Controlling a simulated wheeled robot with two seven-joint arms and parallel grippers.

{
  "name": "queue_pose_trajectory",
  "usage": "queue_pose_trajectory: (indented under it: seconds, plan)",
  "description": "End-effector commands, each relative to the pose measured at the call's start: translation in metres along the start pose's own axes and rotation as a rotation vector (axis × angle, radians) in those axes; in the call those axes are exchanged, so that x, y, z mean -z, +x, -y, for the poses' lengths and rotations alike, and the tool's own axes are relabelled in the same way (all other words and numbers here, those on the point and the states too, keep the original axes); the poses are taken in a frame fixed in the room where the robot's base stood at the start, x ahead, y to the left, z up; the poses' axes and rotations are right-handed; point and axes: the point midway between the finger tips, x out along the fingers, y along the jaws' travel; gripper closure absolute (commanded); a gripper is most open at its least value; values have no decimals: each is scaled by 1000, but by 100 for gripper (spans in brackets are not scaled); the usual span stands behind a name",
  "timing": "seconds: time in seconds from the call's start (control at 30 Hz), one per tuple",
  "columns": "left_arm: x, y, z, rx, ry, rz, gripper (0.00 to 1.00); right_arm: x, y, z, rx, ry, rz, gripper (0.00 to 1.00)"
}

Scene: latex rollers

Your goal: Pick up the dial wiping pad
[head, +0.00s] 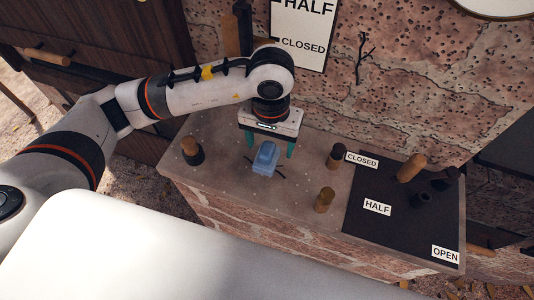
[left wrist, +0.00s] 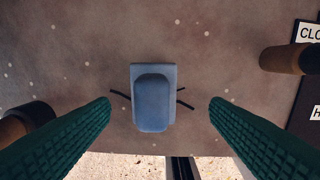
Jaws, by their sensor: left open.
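The wiping pad (head: 264,159) is a small blue block with a raised, rounded grip. It rests on the stone counter, and thin dark strips stick out at its sides. My left gripper (head: 269,146) is open above the pad, pointing down, with its green fingers apart. In the left wrist view the pad (left wrist: 153,98) lies between and ahead of the two ridged green fingers (left wrist: 160,108), with a gap on each side. My right gripper is not in view.
The counter (head: 225,133) also bears a dark-and-wood roller (head: 192,150) at left and others (head: 324,200) and (head: 337,157) to the right of the pad. A black mat (head: 400,225) with CLOSED, HALF and OPEN labels lies at right, holding a wooden-topped piece (head: 411,168).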

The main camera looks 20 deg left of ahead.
Motion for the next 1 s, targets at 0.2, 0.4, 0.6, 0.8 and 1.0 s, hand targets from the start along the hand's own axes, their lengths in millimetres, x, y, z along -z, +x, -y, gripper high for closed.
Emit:
queue_pose_trajectory:
  seconds: [0.2, 0.4, 0.6, 0.8, 1.0]
  plan:
    - [2, 30, -9, -3, -3, -8, 29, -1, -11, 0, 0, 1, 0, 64]
    - [0, 49, -7, -1, 0, -3, 29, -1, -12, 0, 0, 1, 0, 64]
    - [0, 50, -7, 0, 0, -2, 29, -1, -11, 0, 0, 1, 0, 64]
    - [0, 50, -7, 0, 0, -2, 59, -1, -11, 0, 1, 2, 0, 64]
    - [0, 49, -7, 0, 0, -1, 78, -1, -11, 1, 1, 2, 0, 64]
